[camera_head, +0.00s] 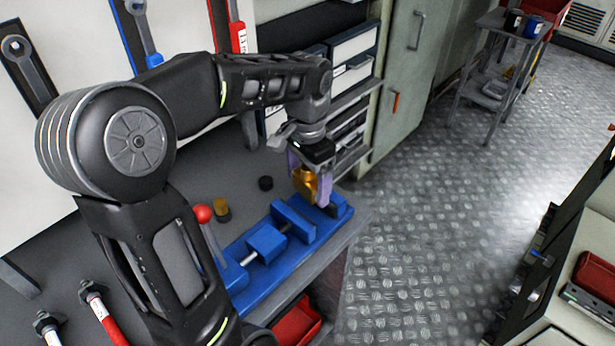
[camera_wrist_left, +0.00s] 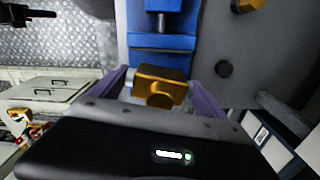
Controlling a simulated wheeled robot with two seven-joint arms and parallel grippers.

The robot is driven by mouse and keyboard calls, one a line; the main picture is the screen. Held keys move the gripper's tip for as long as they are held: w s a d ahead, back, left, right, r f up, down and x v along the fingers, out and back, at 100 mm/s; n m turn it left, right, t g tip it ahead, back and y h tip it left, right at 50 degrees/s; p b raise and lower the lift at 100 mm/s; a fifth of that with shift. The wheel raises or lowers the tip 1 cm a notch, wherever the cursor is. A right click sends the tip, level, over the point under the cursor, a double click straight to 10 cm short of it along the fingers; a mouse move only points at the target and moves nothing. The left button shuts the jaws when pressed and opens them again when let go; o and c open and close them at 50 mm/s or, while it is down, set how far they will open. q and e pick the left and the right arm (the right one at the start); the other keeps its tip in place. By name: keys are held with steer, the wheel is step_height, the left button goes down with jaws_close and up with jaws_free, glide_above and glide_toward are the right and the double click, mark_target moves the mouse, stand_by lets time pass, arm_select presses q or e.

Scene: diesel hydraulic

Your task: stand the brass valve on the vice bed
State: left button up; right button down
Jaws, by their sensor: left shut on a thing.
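The brass valve (camera_head: 306,181) is between the fingers of my left gripper (camera_head: 312,186), which is shut on it. It also shows in the left wrist view (camera_wrist_left: 160,84), between the purple fingers (camera_wrist_left: 160,95). The blue vice (camera_head: 268,243) lies along the front edge of the bench. The valve is over or close by the vice's right end (camera_head: 341,205); I cannot tell whether it touches the bed. In the wrist view the blue vice bed (camera_wrist_left: 160,58) shows just beyond the valve. My right gripper is not in view in the head view.
A red-knobbed lever (camera_head: 202,214) stands by the vice's left end. A small brass-coloured piece (camera_head: 221,207) and a black round piece (camera_head: 265,183) sit on the grey bench (camera_head: 180,185) behind the vice. Drawers (camera_head: 352,72) stand at the back. The metal floor (camera_head: 420,220) is open to the right.

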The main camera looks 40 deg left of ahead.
mark_target(307, 215)
arm_select(q)
steer(key=shift+f+b, duration=2.35)
steer(key=shift+f, duration=1.3)
steer(key=shift+f, duration=0.25)
steer(key=o, duration=1.8)
steer(key=shift+r, duration=0.1)
steer(key=shift+r+p, duration=1.8)
steer(key=shift+r, duration=0.55)
steer(key=shift+o, duration=0.7)
